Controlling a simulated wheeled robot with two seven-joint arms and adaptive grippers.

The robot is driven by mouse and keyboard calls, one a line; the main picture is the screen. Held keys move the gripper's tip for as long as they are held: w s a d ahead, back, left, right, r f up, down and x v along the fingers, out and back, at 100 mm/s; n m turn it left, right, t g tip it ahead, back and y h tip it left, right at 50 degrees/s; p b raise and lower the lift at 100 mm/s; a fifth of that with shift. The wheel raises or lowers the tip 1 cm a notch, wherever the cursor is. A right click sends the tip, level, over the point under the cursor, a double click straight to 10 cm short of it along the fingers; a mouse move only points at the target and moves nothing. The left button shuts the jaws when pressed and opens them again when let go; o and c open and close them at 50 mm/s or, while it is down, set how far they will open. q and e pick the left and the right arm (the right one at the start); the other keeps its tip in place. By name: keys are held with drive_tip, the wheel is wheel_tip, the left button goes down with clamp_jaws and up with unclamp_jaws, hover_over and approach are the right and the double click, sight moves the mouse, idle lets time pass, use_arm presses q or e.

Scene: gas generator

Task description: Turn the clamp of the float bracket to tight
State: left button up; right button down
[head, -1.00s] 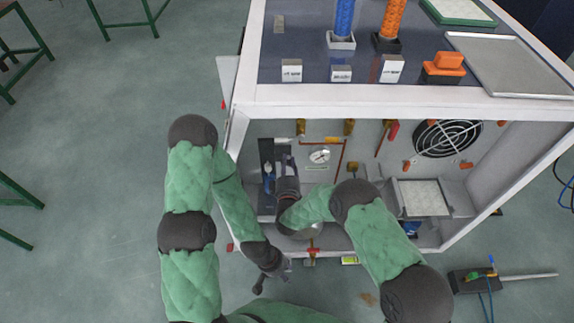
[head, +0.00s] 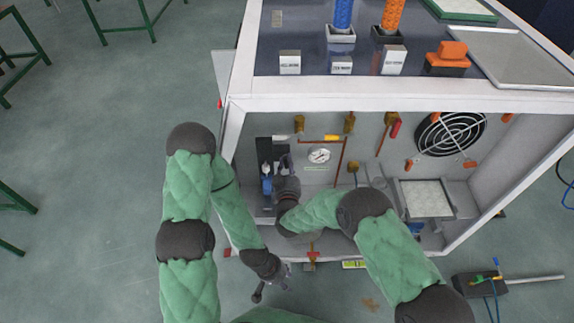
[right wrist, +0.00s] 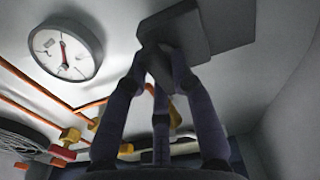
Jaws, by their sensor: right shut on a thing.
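My right gripper (head: 283,162) reaches into the open front of the cabinet, at the dark panel (head: 265,152) on its back wall. In the right wrist view its fingers (right wrist: 160,62) are shut on a dark grey block (right wrist: 195,30), which appears to be the float bracket's clamp. The clamp's turn angle cannot be made out. A blue part (head: 267,186) shows on the dark panel just left of the right gripper. My left gripper (head: 272,287) hangs low outside the cabinet front, away from the bracket; its finger opening is unclear.
A round gauge (head: 319,156) and copper pipes (head: 340,165) with valves are close right of my right gripper. A black fan (head: 450,134) is farther right. The cabinet's white top edge (head: 400,104) lies above the arm.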

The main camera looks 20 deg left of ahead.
drive_tip(key=shift+f+m, duration=0.1)
drive_tip(key=shift+m, duration=0.6)
drive_tip(key=shift+b, duration=0.3)
drive_tip(key=c, duration=1)
unclamp_jaws()
drive_tip(key=shift+c, duration=0.2)
drive_tip(key=shift+s, duration=0.1)
drive_tip(key=v, duration=1.2)
